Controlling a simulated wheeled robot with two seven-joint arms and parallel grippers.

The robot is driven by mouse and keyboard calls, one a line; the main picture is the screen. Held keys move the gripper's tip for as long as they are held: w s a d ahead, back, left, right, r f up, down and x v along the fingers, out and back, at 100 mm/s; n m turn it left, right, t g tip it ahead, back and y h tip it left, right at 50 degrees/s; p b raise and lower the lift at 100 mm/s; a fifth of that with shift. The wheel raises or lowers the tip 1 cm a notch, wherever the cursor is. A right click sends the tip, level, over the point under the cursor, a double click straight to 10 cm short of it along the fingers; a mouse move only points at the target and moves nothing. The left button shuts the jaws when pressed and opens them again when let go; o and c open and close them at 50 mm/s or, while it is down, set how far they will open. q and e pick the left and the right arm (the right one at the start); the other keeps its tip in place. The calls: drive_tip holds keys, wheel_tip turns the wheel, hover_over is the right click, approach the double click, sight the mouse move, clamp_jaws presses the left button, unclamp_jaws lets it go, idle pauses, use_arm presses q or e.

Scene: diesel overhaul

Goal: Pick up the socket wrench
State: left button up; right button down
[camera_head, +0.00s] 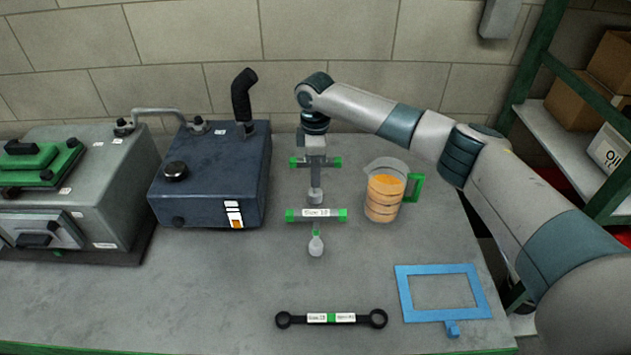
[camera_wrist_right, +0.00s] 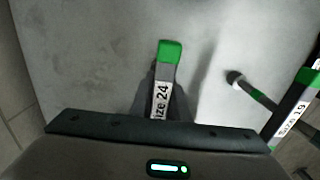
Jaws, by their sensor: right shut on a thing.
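A T-shaped socket wrench with green handle ends (camera_head: 335,162) is in the head view, on the table's far middle. In the right wrist view its handle (camera_wrist_right: 162,85) reads Size 24. My right gripper (camera_head: 315,149) comes down over the handle from above and is shut on its middle, with the fingers partly hiding it. I cannot tell whether the wrench is clear of the table. A second T-shaped socket wrench (camera_head: 316,215) lies just nearer and also shows in the right wrist view (camera_wrist_right: 293,112), labelled Size 19. My left gripper is not in view.
A measuring jug of orange liquid (camera_head: 384,195) stands right of the wrenches. A dark blue machine block (camera_head: 210,180) stands to the left. A black ring-ended wrench (camera_head: 331,318) and a blue frame (camera_head: 402,290) lie nearer. Bare table is at front left.

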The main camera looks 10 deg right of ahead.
drive_tip(key=shift+r, duration=0.1)
drive_tip(key=shift+r+b, duration=0.35)
drive_tip(key=shift+r, duration=0.05)
wheel_tip(320, 180, up, 3)
drive_tip(key=shift+s+d+r+b, duration=0.1)
drive_tip(key=shift+b, duration=0.75)
drive_tip(key=s+d+r+b, duration=0.3)
drive_tip(key=s+d+r, duration=0.2)
drive_tip(key=s+r, duration=0.2)
drive_tip(key=s, duration=0.2)
drive_tip(key=shift+s+d, duration=0.35)
drive_tip(key=shift+s, duration=0.05)
